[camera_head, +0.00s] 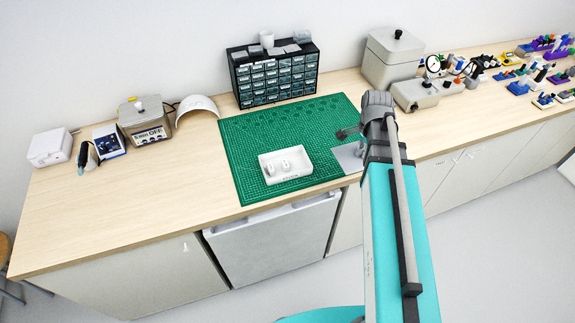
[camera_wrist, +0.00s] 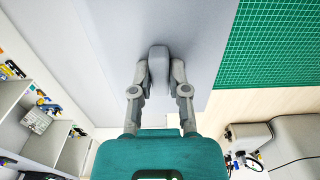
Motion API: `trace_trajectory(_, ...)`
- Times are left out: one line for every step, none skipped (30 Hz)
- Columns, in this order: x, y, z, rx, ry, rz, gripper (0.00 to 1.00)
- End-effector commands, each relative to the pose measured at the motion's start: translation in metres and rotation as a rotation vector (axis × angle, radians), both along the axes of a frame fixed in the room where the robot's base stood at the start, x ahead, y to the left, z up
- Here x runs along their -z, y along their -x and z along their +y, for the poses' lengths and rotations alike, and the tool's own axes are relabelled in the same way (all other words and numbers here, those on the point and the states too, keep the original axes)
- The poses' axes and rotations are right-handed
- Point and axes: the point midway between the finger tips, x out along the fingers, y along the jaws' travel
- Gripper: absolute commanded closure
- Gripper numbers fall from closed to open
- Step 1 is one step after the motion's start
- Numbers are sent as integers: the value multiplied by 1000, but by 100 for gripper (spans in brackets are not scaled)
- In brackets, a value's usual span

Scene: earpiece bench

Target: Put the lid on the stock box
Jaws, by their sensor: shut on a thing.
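The stock box (camera_head: 289,180) is a small white open tray on the green cutting mat (camera_head: 243,150) in the head view. It holds a few small white pieces, and its top is uncovered. The lid is a flat grey plate (camera_head: 346,157) right of the box, apart from it, partly hidden by my arm. In the wrist view the lid (camera_wrist: 215,30) fills much of the picture. My gripper (camera_wrist: 158,72) is shut on the grey knob (camera_wrist: 159,60) on the lid. I cannot tell how high the lid is above the bench.
A dark drawer cabinet (camera_head: 275,78) stands behind the mat. A grey case (camera_head: 392,58) and gauges (camera_head: 433,66) stand at the back right. A heater box (camera_head: 146,122) and a white curved shell (camera_head: 196,106) are at the left. The wooden bench front left is clear.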

Motion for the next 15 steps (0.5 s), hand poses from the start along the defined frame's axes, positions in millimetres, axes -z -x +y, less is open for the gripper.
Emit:
trace_trajectory(0, 0, 0, 0, 0, 0, 100)
trace_trajectory(0, 0, 0, 0, 0, 0, 100)
trace_trajectory(0, 0, 0, 0, 0, 0, 100)
trace_trajectory(0, 0, 0, 0, 0, 0, 100)
trace_trajectory(0, 0, 0, 0, 0, 0, 100)
trace_trajectory(0, 0, 0, 0, 0, 0, 100)
trace_trajectory(0, 0, 0, 0, 0, 0, 100)
trace_trajectory(0, 0, 0, 0, 0, 0, 100)
trace_trajectory(2, 0, 0, 0, 0, 0, 100)
trace_trajectory(3, 0, 0, 0, 0, 0, 100)
trace_trajectory(5, 0, 0, 0, 0, 0, 100)
trace_trajectory(8, 0, 0, 0, 0, 0, 100)
trace_trajectory(10, 0, 0, 0, 0, 0, 100)
trace_trajectory(13, 0, 0, 0, 0, 0, 100)
trace_trajectory(17, 0, 0, 0, 0, 0, 100)
